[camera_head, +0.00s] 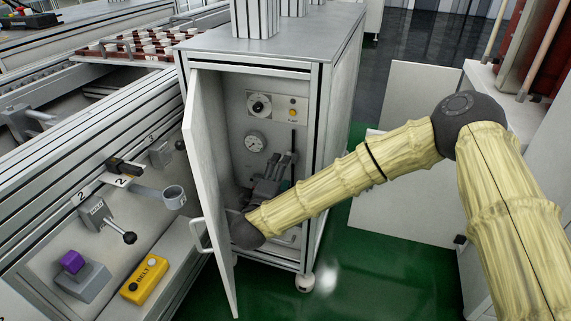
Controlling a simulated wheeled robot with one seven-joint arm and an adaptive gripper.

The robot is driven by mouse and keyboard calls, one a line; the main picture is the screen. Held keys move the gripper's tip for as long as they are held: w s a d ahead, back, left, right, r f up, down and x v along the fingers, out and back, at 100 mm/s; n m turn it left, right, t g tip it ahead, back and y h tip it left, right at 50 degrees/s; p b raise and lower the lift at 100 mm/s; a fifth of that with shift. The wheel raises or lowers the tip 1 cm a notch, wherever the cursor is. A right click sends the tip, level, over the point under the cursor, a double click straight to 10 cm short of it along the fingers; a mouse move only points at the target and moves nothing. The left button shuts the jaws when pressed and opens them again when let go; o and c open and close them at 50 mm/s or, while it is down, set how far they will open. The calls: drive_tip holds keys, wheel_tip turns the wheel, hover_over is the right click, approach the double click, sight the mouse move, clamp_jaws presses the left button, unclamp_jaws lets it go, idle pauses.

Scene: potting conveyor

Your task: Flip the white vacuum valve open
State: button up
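My gripper (284,158) is inside the open grey cabinet (305,150), in its lower middle, with its dark fingers pointing up and to the right. It is too small to tell whether the fingers are open or shut. A round gauge (255,142) is on the cabinet's inner back, to the left of the fingertips. A dark vertical part (294,140) stands just right of the fingertips; I cannot tell whether they touch it. I cannot make out a white valve; my gripper and wrist cover part of the cabinet's inside.
The cabinet's door (207,170) stands open at left, close to my wrist. A panel above has a black knob (259,105) and a yellow button (292,113). The conveyor side at left carries a lever (129,237), a purple knob (72,262) and a yellow box (145,279).

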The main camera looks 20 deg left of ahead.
drive_tip(key=shift+s+a, duration=0.1)
drive_tip(key=shift+s, duration=2.6)
